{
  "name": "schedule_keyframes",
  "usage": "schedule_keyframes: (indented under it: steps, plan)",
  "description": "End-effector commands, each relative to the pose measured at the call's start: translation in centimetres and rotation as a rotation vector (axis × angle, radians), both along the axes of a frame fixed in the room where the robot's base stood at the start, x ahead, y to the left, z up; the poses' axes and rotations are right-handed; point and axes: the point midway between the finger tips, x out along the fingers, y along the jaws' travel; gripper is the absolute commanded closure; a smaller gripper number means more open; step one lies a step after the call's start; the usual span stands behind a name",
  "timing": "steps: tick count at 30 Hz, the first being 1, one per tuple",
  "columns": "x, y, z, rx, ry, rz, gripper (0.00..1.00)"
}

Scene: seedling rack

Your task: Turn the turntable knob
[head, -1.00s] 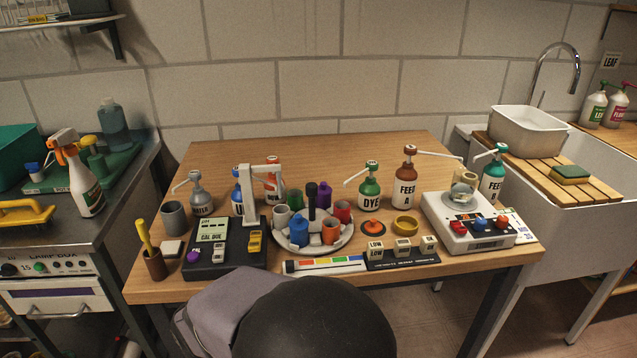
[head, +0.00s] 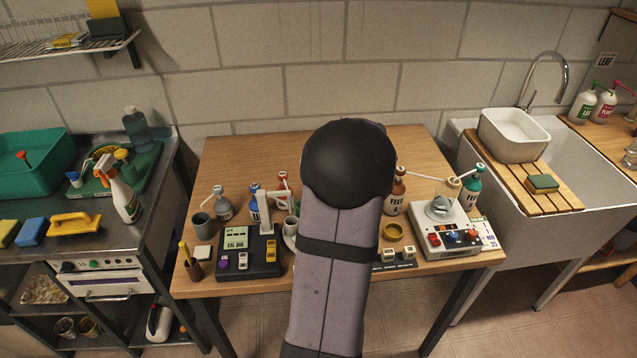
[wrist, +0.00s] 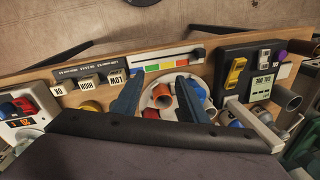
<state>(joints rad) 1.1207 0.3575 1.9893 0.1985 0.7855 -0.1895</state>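In the head view only a sliver of the plate's left edge (head: 289,242) shows; my arm covers the rest. The knob cannot be made out in either view now. My gripper (wrist: 160,80) is open and empty, its two dark blue fingers on either side of part of the plate in the wrist view. How high it is above the plate is hard to tell.
A black device with a label (head: 250,252) and a white pump stand (head: 264,205) are left of the turntable. Pump bottles stand behind. The table's back is clear.

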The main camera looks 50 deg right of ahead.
Motion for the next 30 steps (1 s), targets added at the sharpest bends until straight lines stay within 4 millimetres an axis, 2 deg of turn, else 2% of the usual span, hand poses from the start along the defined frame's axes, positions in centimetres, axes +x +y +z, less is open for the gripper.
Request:
schedule_keyframes:
  steps: [1,4,6,9,11,15,19,24,30]
  plan:
    - [0.9,-1.9,1.3,-0.022,-0.034,0.033,0.60]
    - [3.7,-4.6,3.2,-0.084,-0.108,0.170,0.60]
    - [5.4,-6.1,5.3,-0.141,-0.159,0.282,0.60]
    - [7.3,-7.4,7.8,-0.212,-0.214,0.461,0.60]
    - [8.0,-7.5,8.6,-0.243,-0.236,0.570,0.60]
    - [8.4,-6.6,8.8,-0.272,-0.260,0.794,0.60]
    - [8.4,-6.2,8.8,-0.297,-0.260,0.940,0.60]
    - [8.4,-6.2,8.8,-0.317,-0.258,1.022,0.60]
    - [8.5,-6.2,8.6,-0.318,-0.258,1.032,0.60]
